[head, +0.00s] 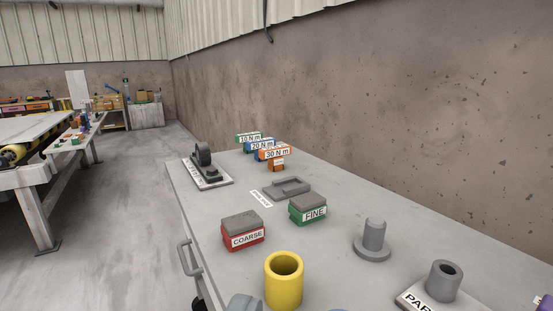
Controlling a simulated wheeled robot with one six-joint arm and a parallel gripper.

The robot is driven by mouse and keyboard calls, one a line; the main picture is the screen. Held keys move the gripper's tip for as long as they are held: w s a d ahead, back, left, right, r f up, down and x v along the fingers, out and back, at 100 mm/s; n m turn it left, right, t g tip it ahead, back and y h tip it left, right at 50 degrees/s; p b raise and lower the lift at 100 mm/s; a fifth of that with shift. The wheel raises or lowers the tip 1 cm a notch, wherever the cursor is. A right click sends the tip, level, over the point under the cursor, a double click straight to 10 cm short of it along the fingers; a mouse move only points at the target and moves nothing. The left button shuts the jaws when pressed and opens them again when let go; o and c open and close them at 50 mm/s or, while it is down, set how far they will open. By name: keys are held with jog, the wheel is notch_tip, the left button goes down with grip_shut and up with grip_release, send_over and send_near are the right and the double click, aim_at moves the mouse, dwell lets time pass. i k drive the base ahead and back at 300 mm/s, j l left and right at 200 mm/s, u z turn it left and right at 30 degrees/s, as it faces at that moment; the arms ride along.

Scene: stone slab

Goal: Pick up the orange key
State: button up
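The orange key (274,154) is at the far end of the grey slab-topped bench, with a white label reading "30 N m". It is the nearest of a row of three, beside the blue key (261,145) marked "20 N m" and the green key (247,137) marked "10 N m". A small orange block (277,165) with a label shows just under the orange key's label. The keys partly overlap one another. I cannot make out my gripper in this view.
The bench (330,190) also holds a red COARSE block (242,239), a green FINE block (308,214), a grey tray (287,189), a yellow cylinder (284,290), a grey flanged peg (374,238) and a dark wheeled device (204,164). A wall runs along its right side. Open floor (110,220) lies left.

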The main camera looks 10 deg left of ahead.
aim_at(274, 154)
jog(key=u, duration=0.8)
jog(key=i+j+z, duration=0.1)
jog(key=z, duration=0.35)
jog(key=i+j+z, duration=0.1)
jog(key=z, duration=0.4)
jog(key=i+j+z, duration=0.15)
jog(key=j, duration=0.15)
jog(key=i+j+z, duration=0.1)
jog(key=j, duration=0.2)
jog(key=i+j+z, duration=0.25)
jog(key=j, duration=0.35)
jog(key=i+j+z, duration=0.15)
jog(key=j, duration=0.2)
jog(key=i+j, duration=0.1)
jog(key=j, duration=0.25)
jog(key=i+j, duration=0.15)
jog(key=j, duration=0.25)
jog(key=i+j, duration=0.1)
jog(key=j, duration=0.25)
jog(key=i+j, duration=0.1)
jog(key=j, duration=0.25)
jog(key=i+j, duration=0.1)
jog(key=j, duration=0.3)
jog(key=i+z, duration=0.05)
